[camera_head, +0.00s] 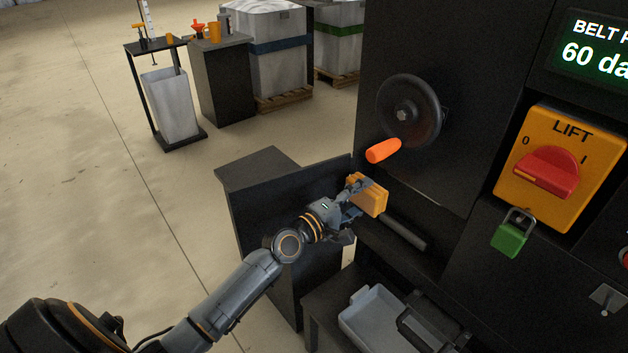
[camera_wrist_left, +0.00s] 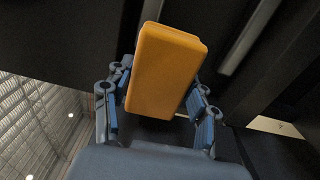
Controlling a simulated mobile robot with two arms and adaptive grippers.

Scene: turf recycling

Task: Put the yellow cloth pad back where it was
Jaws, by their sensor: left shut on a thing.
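The yellow cloth pad (camera_head: 371,197) is an orange-yellow block held in my left gripper (camera_head: 352,194), in front of the dark machine. In the left wrist view the pad (camera_wrist_left: 163,70) sits between the two blue-grey fingers of my left gripper (camera_wrist_left: 160,112), which is shut on it. The pad is tilted and stands out beyond the fingertips. No surface shows in contact under it. My right gripper is in neither view.
A handwheel (camera_head: 409,108) with an orange handle (camera_head: 383,150) is just above the pad. A dark bar (camera_head: 404,232) is below right. A grey tray (camera_head: 352,318) lies lower down. A dark cabinet (camera_head: 257,168) stands behind my arm. The LIFT switch (camera_head: 560,155) is at right.

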